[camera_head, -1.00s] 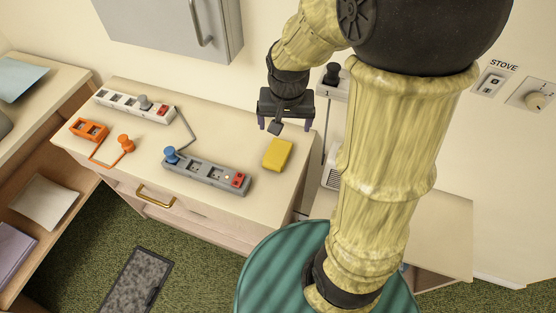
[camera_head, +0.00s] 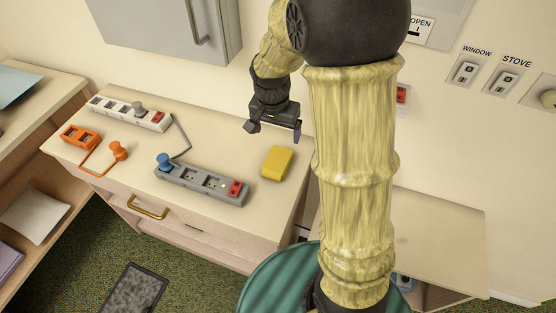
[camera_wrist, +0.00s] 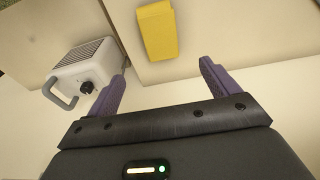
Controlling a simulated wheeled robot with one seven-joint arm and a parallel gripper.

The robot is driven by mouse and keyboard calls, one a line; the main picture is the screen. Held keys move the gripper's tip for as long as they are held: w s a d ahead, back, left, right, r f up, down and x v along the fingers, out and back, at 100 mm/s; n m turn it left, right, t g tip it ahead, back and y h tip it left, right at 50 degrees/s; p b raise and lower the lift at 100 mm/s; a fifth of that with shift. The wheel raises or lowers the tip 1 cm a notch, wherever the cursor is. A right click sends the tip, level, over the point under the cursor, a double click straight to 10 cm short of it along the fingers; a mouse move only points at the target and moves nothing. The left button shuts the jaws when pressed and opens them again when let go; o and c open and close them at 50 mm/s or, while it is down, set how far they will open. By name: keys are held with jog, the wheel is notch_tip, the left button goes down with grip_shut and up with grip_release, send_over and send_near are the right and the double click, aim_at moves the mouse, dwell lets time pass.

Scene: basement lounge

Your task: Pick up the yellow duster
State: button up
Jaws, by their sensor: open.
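The yellow duster (camera_head: 277,162) lies flat on the dresser top near its right edge. It also shows in the wrist view (camera_wrist: 157,30), at the top centre, ahead of my fingertips. My gripper (camera_head: 272,132) is above the dresser near the wall, just behind and above the duster, apart from it. In the wrist view my gripper (camera_wrist: 163,78) has its two purple fingers spread wide with nothing between them.
A grey power strip (camera_head: 202,184) with a blue plug lies left of the duster. A white strip (camera_head: 130,112) and an orange socket block (camera_head: 80,137) lie farther left. A white appliance with a handle (camera_wrist: 82,72) stands beyond the dresser edge.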

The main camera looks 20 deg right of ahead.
send_over(278, 157)
jog(key=f, duration=0.8)
jog(key=shift+s+f, duration=0.35)
jog(key=shift+s, duration=0.05)
jog(key=shift+w+f+p, duration=0.15)
jog(key=shift+f+p, duration=0.1)
jog(key=shift+f, duration=1.05)
jog(key=shift+w+f+p, duration=0.15)
jog(key=shift+f+p, duration=0.1)
jog(key=shift+f, duration=1.05)
jog(key=c, duration=1.2)
jog(key=shift+o, duration=0.2)
jog(key=shift+r, duration=0.15)
